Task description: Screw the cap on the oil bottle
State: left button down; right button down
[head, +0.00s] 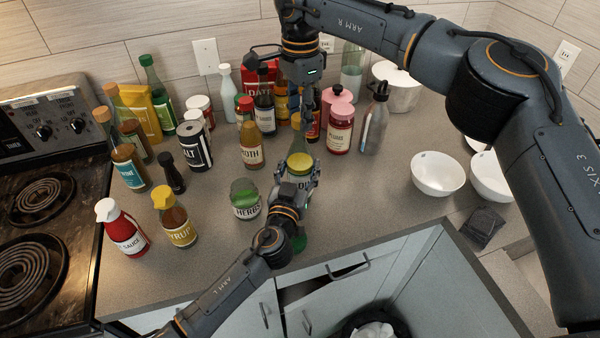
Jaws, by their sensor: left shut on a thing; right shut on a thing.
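The oil bottle (300,162), green glass with a yellow label, stands upright near the counter's front edge. My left gripper (299,181) comes in from the front with its fingers around the bottle's body and is shut on it. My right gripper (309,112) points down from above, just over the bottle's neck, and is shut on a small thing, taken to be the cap. The cap is hidden by the fingers, so I cannot tell whether it touches the bottle's mouth.
A herbs jar (245,199) stands close left of the oil bottle. Several sauce and spice bottles crowd behind and left, including a syrup bottle (179,228). White bowls (437,174) stand at right. The coil stove (35,230) is at far left.

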jog(key=m, duration=1.2)
jog(key=shift+m, duration=0.3)
jog(key=m, duration=1.1)
jog(key=shift+f, duration=0.1)
jog(key=c, duration=0.9)
grip_release()
notch_tip(320, 180, up, 12)
